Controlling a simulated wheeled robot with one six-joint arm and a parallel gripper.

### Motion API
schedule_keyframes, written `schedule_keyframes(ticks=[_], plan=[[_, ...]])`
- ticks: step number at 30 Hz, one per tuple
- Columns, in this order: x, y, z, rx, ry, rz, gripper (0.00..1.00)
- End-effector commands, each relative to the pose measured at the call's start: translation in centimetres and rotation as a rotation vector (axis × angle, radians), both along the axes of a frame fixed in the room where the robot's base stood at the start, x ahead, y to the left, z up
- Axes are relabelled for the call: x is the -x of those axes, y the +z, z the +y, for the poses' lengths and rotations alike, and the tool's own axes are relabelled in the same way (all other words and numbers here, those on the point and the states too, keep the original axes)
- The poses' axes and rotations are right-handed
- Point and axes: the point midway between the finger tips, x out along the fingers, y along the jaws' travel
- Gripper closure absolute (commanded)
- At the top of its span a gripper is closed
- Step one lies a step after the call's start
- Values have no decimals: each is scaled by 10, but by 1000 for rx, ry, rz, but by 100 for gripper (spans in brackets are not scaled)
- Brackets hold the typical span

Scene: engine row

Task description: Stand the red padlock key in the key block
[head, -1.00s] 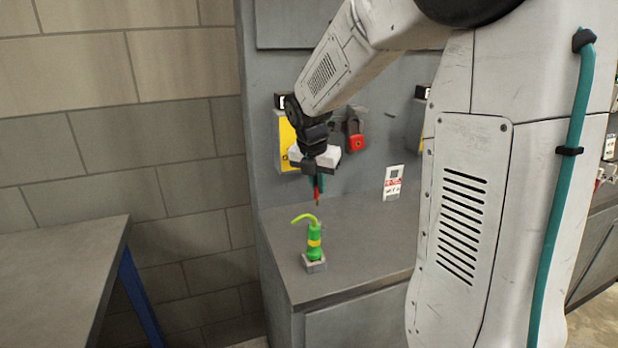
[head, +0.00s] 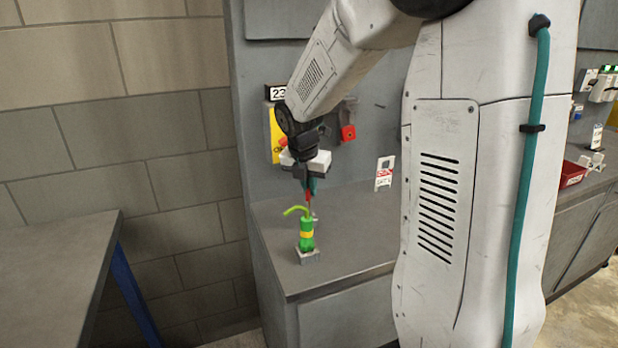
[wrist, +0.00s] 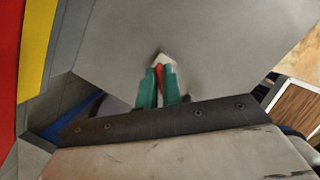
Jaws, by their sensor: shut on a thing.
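My gripper (head: 309,190) has teal fingers and is shut on the red key. The key (head: 309,200) points down, just above or behind the green bottle's top; contact cannot be told. In the wrist view the red key (wrist: 159,72) shows between the fingertips (wrist: 158,84), with a pale patch at its far end over the grey worktop. A small grey block (head: 308,257) is under the green bottle (head: 306,235) on the worktop; I cannot tell if it is the key block. No separate key block can be made out.
The grey worktop (head: 345,250) is mostly bare. A red padlock (head: 347,132) hangs on the back panel beside a yellow plate (head: 276,150). A white and red tag (head: 384,173) stands at the back. A separate grey table (head: 55,260) is at the left.

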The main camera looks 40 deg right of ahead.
Motion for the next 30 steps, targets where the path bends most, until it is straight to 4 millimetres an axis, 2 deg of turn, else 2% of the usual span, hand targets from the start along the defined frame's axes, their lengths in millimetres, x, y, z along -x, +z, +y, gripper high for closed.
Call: schedule_keyframes(ticks=[9,30], plan=[[0,-18,0,0,1,-1,100],[0,-19,0,0,0,-1,100]])
